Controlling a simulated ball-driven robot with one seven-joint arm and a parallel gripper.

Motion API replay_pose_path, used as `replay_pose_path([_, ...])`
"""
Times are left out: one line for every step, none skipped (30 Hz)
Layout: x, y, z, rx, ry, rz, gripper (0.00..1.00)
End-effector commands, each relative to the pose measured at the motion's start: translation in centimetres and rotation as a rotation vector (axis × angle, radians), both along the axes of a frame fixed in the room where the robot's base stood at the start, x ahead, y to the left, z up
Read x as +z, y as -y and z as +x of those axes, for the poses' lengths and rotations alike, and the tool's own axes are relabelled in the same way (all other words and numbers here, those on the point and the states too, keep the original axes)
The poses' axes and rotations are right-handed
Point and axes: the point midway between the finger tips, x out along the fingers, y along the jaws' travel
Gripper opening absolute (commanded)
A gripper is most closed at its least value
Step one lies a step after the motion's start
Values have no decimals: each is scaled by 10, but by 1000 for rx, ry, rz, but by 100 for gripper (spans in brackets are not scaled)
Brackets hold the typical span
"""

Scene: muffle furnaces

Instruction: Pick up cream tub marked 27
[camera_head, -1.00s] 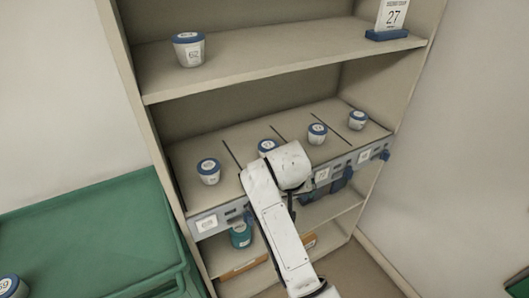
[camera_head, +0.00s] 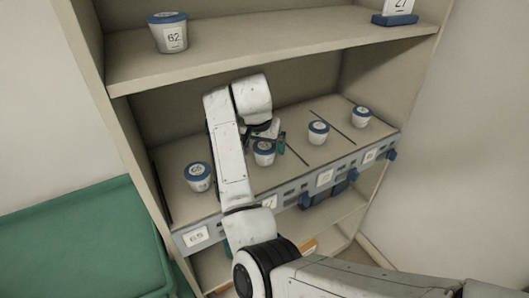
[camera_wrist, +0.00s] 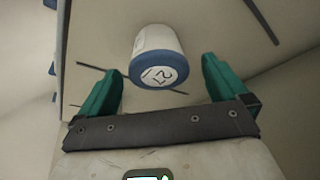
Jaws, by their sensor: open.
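A cream tub with a blue lid (camera_head: 264,153) stands on the middle shelf, second from the left in the head view. In the wrist view the tub (camera_wrist: 157,48) lies between and beyond the fingertips; its lid mark appears upside down and seems to read 27. My gripper (camera_head: 268,138) is over this tub, with teal fingers apart. In the wrist view my gripper (camera_wrist: 160,72) is open, with a finger on each side of the lid and a gap to both. Part of the tub is hidden by my gripper in the head view.
Other tubs stand on the same shelf: one at left (camera_head: 198,177), two at right (camera_head: 318,132) (camera_head: 361,116). Thin dark dividers separate the lanes. Tub 62 (camera_head: 169,35) and a 27 sign (camera_head: 398,10) are on the shelf above. A green surface (camera_head: 85,245) is at left.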

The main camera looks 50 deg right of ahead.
Motion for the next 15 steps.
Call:
replay_pose_path([-7,3,1,0,-4,0,100])
replay_pose_path([-11,5,1,-1,-4,1,100])
replay_pose_path([-17,8,2,-1,-4,1,100])
replay_pose_path([-21,10,3,-1,-4,1,100])
replay_pose_path([-25,11,4,-2,-3,1,100])
replay_pose_path([-30,13,5,-2,-3,1,100])
replay_pose_path([-32,13,5,-2,-2,1,100])
replay_pose_path([-34,14,6,-2,-2,0,100])
replay_pose_path([-37,15,7,-1,0,0,100])
replay_pose_path([-38,15,7,-1,0,0,100])
replay_pose_path([-39,16,7,-1,0,1,100])
replay_pose_path([-39,16,7,0,0,1,100])
replay_pose_path([-39,16,7,0,0,0,100])
replay_pose_path([-39,16,7,0,0,0,100])
replay_pose_path([-39,16,7,0,0,0,100])
